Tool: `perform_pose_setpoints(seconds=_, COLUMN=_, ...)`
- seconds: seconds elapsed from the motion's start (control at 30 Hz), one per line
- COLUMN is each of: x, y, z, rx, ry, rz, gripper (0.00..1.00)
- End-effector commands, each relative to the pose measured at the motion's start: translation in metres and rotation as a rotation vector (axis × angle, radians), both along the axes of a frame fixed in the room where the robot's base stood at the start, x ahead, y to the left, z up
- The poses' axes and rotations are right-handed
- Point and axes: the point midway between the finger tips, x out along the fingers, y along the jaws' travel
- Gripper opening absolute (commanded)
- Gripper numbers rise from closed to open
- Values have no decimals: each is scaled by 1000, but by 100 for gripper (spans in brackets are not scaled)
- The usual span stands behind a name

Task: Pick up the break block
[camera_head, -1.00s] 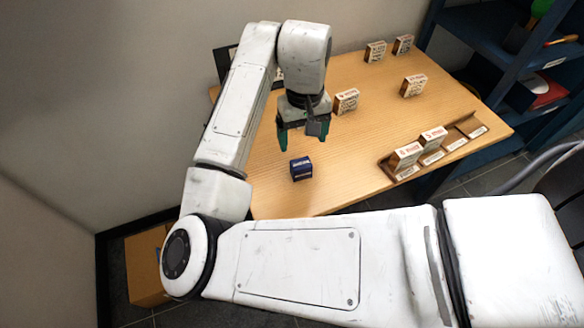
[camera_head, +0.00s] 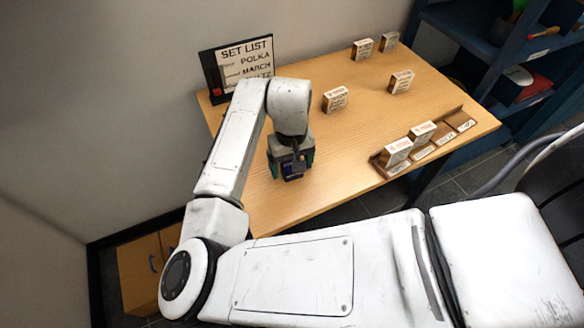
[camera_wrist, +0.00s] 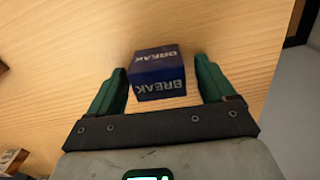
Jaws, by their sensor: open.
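The break block (camera_wrist: 158,74) is a small dark blue block with "BREAK" in white on its top and on the side toward the wrist camera. It stands on the wooden table. In the wrist view my gripper (camera_wrist: 160,82) is open, with one green finger on each side of the block and a gap of bare table on both sides. In the head view the block (camera_head: 292,170) shows partly below my gripper (camera_head: 291,172), whose fingers are down around it near the table's left front part. The gripper hides some of the block there.
Several white lettered blocks, one here (camera_head: 335,98), stand on the table (camera_head: 350,150). A wooden slotted rack (camera_head: 440,143) holding two blocks lies along the right edge. A set list sign (camera_head: 243,65) stands at the back left. Blue shelves (camera_head: 475,40) stand at right.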

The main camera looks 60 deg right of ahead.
Motion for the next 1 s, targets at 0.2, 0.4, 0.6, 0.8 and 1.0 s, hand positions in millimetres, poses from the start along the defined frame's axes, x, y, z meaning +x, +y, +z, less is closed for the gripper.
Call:
perform_pose_setpoints(seconds=0.2, x=0, y=0, z=0, rx=0, ry=0, rz=0, gripper=76)
perform_pose_setpoints(seconds=0.4, x=0, y=0, z=0, rx=0, ry=0, rz=0, gripper=57)
perform_pose_setpoints(seconds=0.6, x=0, y=0, z=0, rx=0, ry=0, rz=0, gripper=38)
perform_pose_setpoints(seconds=0.8, x=0, y=0, z=1, rx=-1, ry=1, rz=-1, gripper=27)
perform_pose_setpoints(seconds=1.0, x=0, y=0, z=2, rx=-1, ry=0, rz=-1, gripper=27)
